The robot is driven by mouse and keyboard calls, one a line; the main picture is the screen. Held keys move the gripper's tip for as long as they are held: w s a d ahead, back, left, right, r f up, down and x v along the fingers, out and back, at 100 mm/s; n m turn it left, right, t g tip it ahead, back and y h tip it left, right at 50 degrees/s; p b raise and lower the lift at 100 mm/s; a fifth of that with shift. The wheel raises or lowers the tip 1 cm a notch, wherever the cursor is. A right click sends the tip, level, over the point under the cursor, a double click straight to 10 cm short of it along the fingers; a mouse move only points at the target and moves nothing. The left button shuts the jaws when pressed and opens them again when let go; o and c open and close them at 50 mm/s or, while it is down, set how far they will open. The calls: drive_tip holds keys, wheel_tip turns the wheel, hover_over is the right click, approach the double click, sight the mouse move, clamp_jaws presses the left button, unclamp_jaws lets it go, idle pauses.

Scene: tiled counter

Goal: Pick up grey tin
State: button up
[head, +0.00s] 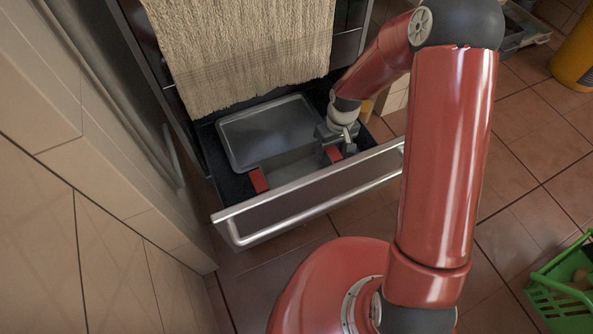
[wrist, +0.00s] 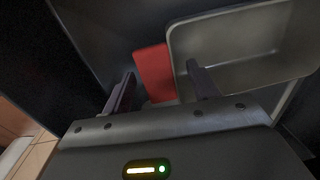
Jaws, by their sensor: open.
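The grey tin (head: 293,167) with red end handles lies in the open drawer, just behind the drawer front. Its left red handle (head: 258,180) is clear in the head view. My gripper (head: 342,143) is over the tin's right end, by the other red handle (head: 333,154). In the wrist view my gripper (wrist: 161,76) is open, and a red handle (wrist: 153,72) shows between its fingers. The right finger overlaps the grey tin's wall (wrist: 215,80) in the picture. Whether the fingers touch the tin cannot be told.
A larger grey tray (head: 268,130) lies behind the tin in the drawer. The drawer front (head: 310,190) with its bar handle stands close in front. A woven towel (head: 240,50) hangs above. A green basket (head: 565,290) is on the tiled floor at right.

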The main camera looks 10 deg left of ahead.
drive_tip(key=shift+c, duration=0.2)
drive_tip(key=c, duration=1.2)
clamp_jaws()
drive_tip(key=shift+r, duration=0.2)
